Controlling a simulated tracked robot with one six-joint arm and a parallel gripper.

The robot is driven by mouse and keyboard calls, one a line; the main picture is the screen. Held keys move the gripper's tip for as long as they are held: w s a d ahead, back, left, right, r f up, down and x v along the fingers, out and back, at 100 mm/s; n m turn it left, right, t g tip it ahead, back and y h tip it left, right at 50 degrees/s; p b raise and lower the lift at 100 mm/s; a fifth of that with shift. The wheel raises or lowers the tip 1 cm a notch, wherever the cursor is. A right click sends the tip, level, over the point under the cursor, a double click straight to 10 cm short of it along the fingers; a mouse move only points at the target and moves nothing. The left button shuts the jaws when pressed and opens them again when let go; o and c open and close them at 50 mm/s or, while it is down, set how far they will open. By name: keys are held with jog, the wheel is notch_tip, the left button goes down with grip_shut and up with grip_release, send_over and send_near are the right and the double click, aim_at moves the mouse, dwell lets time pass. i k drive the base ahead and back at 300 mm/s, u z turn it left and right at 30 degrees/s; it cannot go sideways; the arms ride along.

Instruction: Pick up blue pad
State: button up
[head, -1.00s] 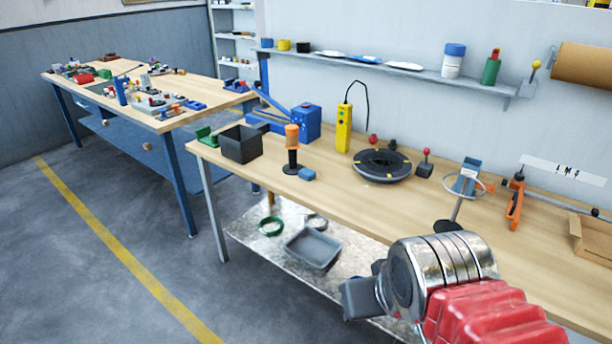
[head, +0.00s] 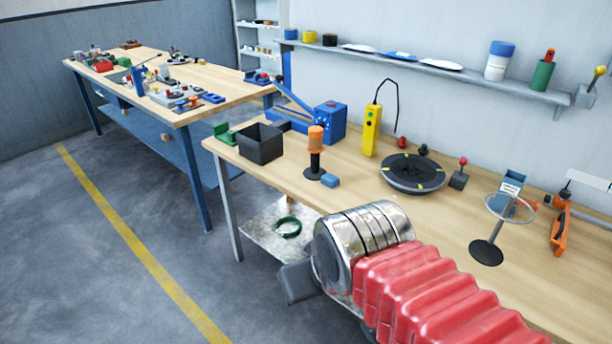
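A small blue pad (head: 331,181) lies on the wooden bench (head: 455,215), close to its front edge. It sits at the foot of a black stand with an orange top (head: 316,145). A blue-and-white pad (head: 401,56) also lies on the wall shelf. My arm, a silver joint with a red ribbed sleeve, reaches in from the bottom right. A dark grey part at its end (head: 298,283) shows low in front of the bench, apart from the blue pad. The fingers cannot be made out.
A black box (head: 261,143), a yellow pendant (head: 371,132) and a round black turntable (head: 413,173) stand on the bench near the pad. A ring on a stand (head: 487,250) is further right. A second bench (head: 215,77) stands at left, with open floor before it.

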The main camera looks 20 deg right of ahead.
aim_at(331, 181)
jog(key=u, duration=0.2)
jog(key=i, duration=1.55)
jog(key=z, duration=0.55)
